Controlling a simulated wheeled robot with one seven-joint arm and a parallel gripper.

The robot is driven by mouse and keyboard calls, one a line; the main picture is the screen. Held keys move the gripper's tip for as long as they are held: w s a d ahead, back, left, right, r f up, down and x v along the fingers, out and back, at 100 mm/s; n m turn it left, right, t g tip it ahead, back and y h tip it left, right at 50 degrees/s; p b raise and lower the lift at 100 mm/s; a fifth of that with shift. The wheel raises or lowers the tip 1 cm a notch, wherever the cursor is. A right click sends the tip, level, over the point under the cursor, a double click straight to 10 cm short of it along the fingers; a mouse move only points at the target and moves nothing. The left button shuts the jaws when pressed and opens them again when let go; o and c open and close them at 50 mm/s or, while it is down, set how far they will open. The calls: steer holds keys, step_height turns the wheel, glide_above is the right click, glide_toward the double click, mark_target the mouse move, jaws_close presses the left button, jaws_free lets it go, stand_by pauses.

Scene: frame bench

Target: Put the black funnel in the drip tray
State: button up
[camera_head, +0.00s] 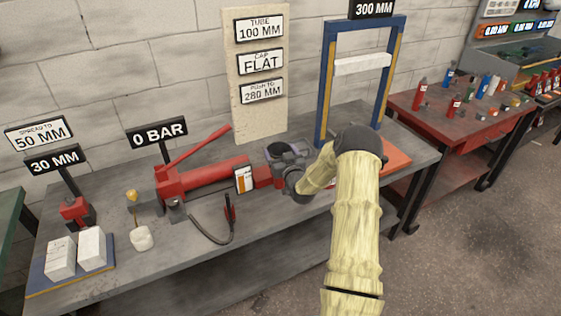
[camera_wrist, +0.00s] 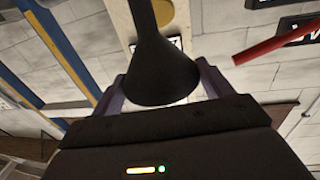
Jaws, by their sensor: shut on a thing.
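The black funnel (camera_wrist: 163,70) is held between the two purple-grey fingers of my gripper (camera_wrist: 163,88) in the wrist view, wide end towards the palm and narrow stem pointing away. In the head view my gripper (camera_head: 286,155) is above the bench, right of the red cylinder, and a dark round part of the funnel (camera_head: 284,151) shows between its fingers. A flat orange-red piece (camera_head: 398,150) lies at the right end of the bench, partly hidden by my arm. I cannot tell for sure that it is the drip tray.
The blue and yellow press frame (camera_head: 327,85) stands behind my arm. A red pump (camera_head: 205,177) with a raised handle and black hose lies left of my gripper. White blocks (camera_head: 92,248) sit on a blue board at far left. A red table (camera_head: 445,125) with bottles stands right.

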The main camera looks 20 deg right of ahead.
steer(key=shift+f, duration=1.95)
steer(key=shift+d, duration=0.1)
steer(key=o, duration=0.7)
steer(key=shift+o, duration=1.3)
steer(key=shift+f, duration=0.1)
steer(key=shift+s+f, duration=0.15)
steer(key=shift+s, duration=0.1)
steer(key=s+a+b, duration=0.1)
steer(key=s+b, duration=0.1)
steer(key=s, duration=1.5)
steer(key=shift+a+b, duration=0.35)
steer(key=shift+a, duration=0.05)
